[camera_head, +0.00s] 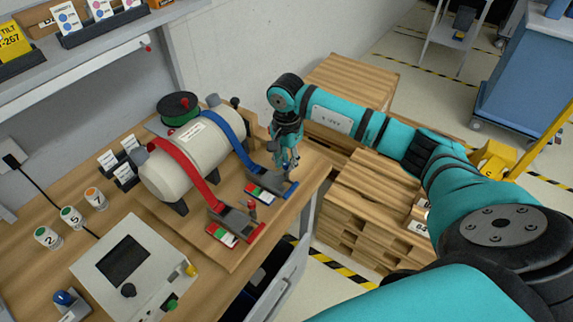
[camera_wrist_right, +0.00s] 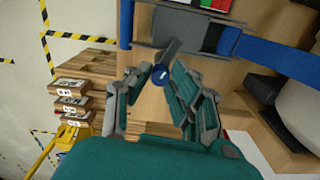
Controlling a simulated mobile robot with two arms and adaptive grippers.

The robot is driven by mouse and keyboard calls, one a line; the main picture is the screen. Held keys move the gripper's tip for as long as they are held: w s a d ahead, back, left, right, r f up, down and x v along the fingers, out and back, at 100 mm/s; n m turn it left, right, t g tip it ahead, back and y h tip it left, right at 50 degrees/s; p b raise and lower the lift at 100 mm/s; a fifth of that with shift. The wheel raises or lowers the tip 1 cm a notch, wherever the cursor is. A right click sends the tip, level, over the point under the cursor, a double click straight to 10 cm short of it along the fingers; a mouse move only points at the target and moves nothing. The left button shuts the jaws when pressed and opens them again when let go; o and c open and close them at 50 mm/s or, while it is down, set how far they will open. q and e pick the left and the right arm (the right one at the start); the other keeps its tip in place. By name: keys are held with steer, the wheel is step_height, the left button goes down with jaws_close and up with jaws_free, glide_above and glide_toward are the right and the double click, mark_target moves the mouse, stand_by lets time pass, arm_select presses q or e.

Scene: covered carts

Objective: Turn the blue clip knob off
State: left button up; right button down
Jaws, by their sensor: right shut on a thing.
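The blue clip (camera_head: 280,190) lies at the right end of the wooden bench board, at the end of the blue strap (camera_head: 238,140). It also shows in the right wrist view (camera_wrist_right: 198,37). A red, white and green indicator (camera_head: 259,193) is on its left side. In the right wrist view the clip's knob (camera_wrist_right: 160,76) has a blue round end and a grey lever and sits between my right fingertips. My right gripper (camera_head: 287,163) reaches down over the clip and is shut on the knob; its fingers partly hide it in the head view. My left gripper is out of view.
The blue strap and a red strap (camera_head: 188,168) cross a cream tank (camera_head: 165,175). The red clip (camera_head: 237,223) is close by, nearer the front edge. A control box (camera_head: 137,272) stands front left. Wooden pallets (camera_head: 375,205) are right of the bench.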

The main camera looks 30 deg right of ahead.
mark_target(286, 163)
steer(key=m+b, duration=0.1)
steer(key=m, duration=0.1)
steer(key=shift+w+f+m+b, duration=0.1)
steer(key=shift+m+b, duration=0.3)
steer(key=m+b, duration=0.2)
steer(key=m, duration=0.1)
steer(key=shift+m, duration=0.3)
steer(key=m+b, duration=0.1)
steer(key=m, duration=0.2)
steer(key=shift+r+m+b, duration=0.2)
steer(key=shift+m+b, duration=0.3)
steer(key=shift+m, duration=1)
steer(key=c, duration=1.2)
jaws_free()
step_height(286, 163, up, 12)
